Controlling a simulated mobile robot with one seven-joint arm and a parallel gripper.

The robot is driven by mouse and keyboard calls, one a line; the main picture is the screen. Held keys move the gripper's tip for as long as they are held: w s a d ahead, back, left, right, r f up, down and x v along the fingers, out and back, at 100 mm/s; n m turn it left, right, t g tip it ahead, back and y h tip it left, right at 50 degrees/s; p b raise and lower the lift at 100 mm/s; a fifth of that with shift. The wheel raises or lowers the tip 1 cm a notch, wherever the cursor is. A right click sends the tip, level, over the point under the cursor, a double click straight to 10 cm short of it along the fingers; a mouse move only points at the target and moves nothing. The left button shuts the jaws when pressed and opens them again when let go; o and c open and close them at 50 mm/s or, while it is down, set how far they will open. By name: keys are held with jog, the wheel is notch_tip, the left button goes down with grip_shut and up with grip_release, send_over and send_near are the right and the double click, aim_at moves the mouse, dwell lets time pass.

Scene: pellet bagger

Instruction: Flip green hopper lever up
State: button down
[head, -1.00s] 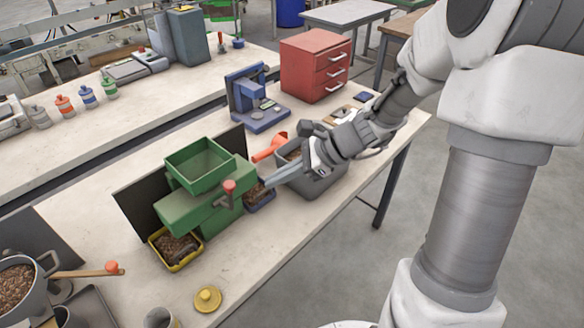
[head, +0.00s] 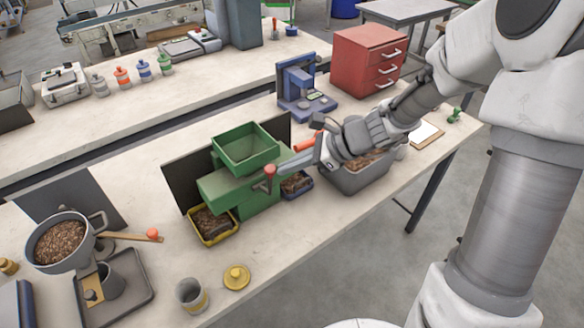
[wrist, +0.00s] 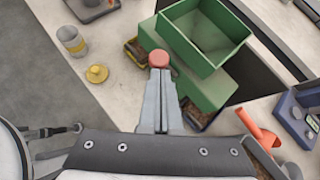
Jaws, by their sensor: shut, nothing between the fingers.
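The green hopper (head: 232,192) stands on the bench with an open square green bin (head: 246,150) on top. It also shows in the wrist view (wrist: 207,88). Its lever has a red knob (head: 269,170) on a short dark arm at the hopper's front side. In the wrist view the red knob (wrist: 160,58) sits right at my fingertips. My gripper (head: 284,170) is shut and empty, its fingers pointing at the knob from the right. I cannot tell whether they touch it. My fingers (wrist: 158,74) hide most of the lever arm in the wrist view.
A yellow-rimmed tray (head: 211,226) and a blue tray (head: 296,186) of pellets sit beside the hopper. A grey bin (head: 362,180) of pellets lies under my wrist. A yellow knobbed lid (head: 237,277) and a cup (head: 191,295) stand in front. A blue scale (head: 304,92) stands behind.

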jog(key=shift+w+a+r, duration=0.4)
jog(key=shift+w+r, duration=0.1)
jog(key=shift+w, duration=0.1)
jog(key=shift+r+p, duration=0.15)
jog(key=shift+p, duration=0.15)
jog(key=shift+r+p, duration=0.6)
jog(key=shift+r, duration=0.1)
jog(key=shift+d, duration=0.1)
jog(key=d+f+v, duration=0.1)
jog(key=v, duration=1.1)
jog(key=shift+w+d+r, duration=0.2)
jog(key=shift+d, duration=0.1)
